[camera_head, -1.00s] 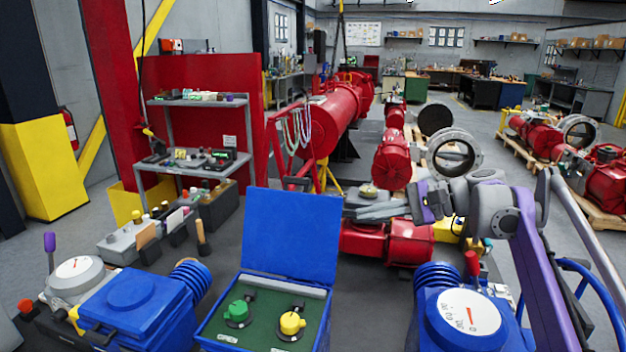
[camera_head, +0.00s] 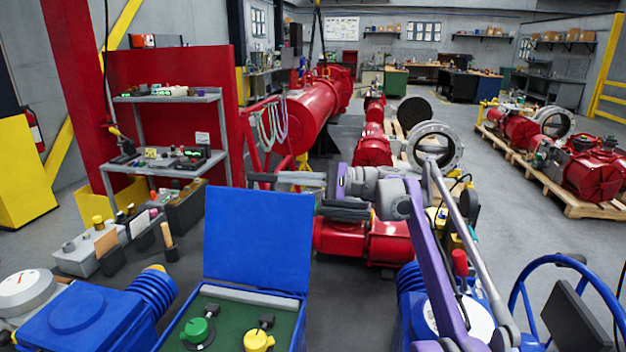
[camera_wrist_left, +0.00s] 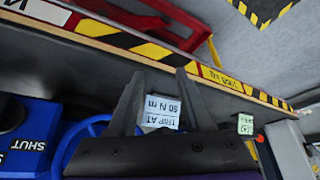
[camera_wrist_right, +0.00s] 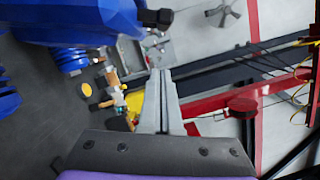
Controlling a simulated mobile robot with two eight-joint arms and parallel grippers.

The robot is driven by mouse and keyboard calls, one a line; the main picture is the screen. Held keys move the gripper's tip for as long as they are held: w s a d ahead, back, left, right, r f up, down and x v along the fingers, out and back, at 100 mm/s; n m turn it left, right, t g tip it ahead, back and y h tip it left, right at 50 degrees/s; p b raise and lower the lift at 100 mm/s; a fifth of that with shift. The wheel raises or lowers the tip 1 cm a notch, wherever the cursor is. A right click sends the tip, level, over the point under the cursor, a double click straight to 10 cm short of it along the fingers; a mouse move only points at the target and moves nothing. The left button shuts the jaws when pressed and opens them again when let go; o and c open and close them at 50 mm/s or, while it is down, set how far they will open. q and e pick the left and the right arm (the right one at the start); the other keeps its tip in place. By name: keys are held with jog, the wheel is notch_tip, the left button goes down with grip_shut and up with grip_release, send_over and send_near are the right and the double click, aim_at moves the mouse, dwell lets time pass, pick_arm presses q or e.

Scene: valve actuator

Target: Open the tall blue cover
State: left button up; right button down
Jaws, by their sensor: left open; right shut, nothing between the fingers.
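A tall blue cover (camera_head: 258,235) stands upright at the back edge of a blue box in the head view. The box is uncovered, with a green knob (camera_head: 197,330) and a yellow knob (camera_head: 258,341) on its green panel. My right gripper (camera_head: 285,180) is up behind the cover's top right in the head view, pointing left. In the right wrist view its fingers (camera_wrist_right: 164,92) are together and empty; I cannot tell if they touch the cover. My left gripper shows only in the left wrist view (camera_wrist_left: 158,98), open and empty, in front of a striped bench edge.
A blue actuator (camera_head: 75,318) stands left of the box, and another with a gauge and blue handwheel (camera_head: 570,262) is at the right. Red machinery (camera_head: 375,242) stands behind. A grey shelf (camera_head: 165,160) and small items are at the left.

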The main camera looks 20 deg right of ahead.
aim_at(273, 191)
jog(key=s+a, duration=0.1)
jog(key=a+r, duration=0.1)
jog(key=s+a, duration=0.1)
jog(key=shift+s+a+r+b, duration=0.1)
jog(key=shift+s+r+b, duration=0.2)
jog(key=shift+r, duration=0.05)
jog(key=s+r+n+p, duration=0.1)
jog(key=a+r+n+p, duration=0.1)
jog(key=shift+s+n+g+h+p, duration=0.3)
jog(key=shift+s+p, duration=0.05)
jog(key=shift+s, duration=0.05)
jog(key=shift+s+a+r+n+p, duration=0.2)
jog(key=shift+s+a+n, duration=0.15)
jog(key=shift+s+a, duration=0.15)
jog(key=shift+s+a+r+n+p, duration=0.2)
jog(key=shift+s+a+n, duration=0.15)
jog(key=shift+s, duration=0.15)
jog(key=shift+d+f, duration=0.1)
jog(key=shift+f, duration=0.1)
